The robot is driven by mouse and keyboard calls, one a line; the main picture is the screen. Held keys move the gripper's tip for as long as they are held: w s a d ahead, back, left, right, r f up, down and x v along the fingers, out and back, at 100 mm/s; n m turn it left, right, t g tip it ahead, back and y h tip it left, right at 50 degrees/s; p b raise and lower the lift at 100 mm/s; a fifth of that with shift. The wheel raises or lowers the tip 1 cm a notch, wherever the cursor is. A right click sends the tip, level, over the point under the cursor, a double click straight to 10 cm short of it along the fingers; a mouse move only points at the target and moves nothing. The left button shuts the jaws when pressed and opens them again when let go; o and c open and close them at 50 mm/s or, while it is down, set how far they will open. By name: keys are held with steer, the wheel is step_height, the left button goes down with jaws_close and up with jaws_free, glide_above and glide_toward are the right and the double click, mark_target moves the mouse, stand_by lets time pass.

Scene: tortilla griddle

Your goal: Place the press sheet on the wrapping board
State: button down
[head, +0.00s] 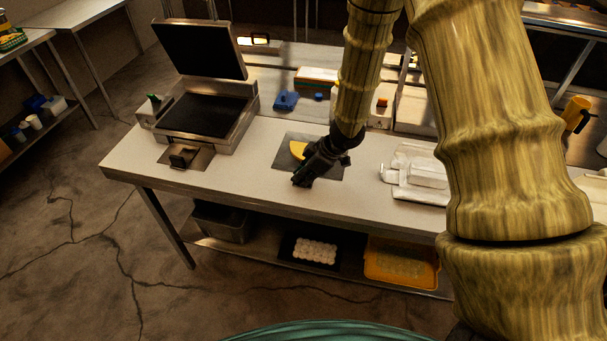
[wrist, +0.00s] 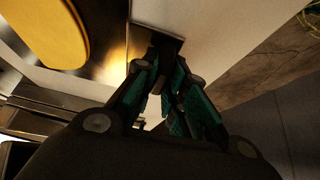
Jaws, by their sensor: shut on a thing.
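The press sheet (head: 333,172) is a dark, thin, square sheet over the middle of the white counter, with a yellow disc (head: 297,149) on it. In the wrist view the yellow disc (wrist: 45,30) is at the upper left, and the sheet's shiny dark surface (wrist: 112,62) is beside it. In the wrist view my gripper (wrist: 163,68) is shut on a dark tab at the sheet's edge. I cannot tell whether the sheet touches the counter. A pale board-like piece (head: 408,190), perhaps the wrapping board, lies to the right under white material.
An open press (head: 205,115) with its lid raised stands at the left of the counter (head: 250,185). A blue item (head: 286,100) and several containers sit behind. The lower shelf holds a grey bin, a tray of white rounds and an orange crate (head: 375,275). My arm hides part of the right side.

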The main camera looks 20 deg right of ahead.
stand_by(0.3)
steer(key=c, duration=1.5)
jaws_free()
steer(key=shift+f, duration=0.1)
steer(key=shift+o, duration=0.2)
steer(key=shift+s+d+r, duration=0.1)
steer(key=shift+d+r, duration=0.05)
steer(key=shift+r, duration=0.45)
steer(key=v, duration=1.1)
steer(key=shift+b, duration=0.3)
steer(key=shift+s, duration=0.1)
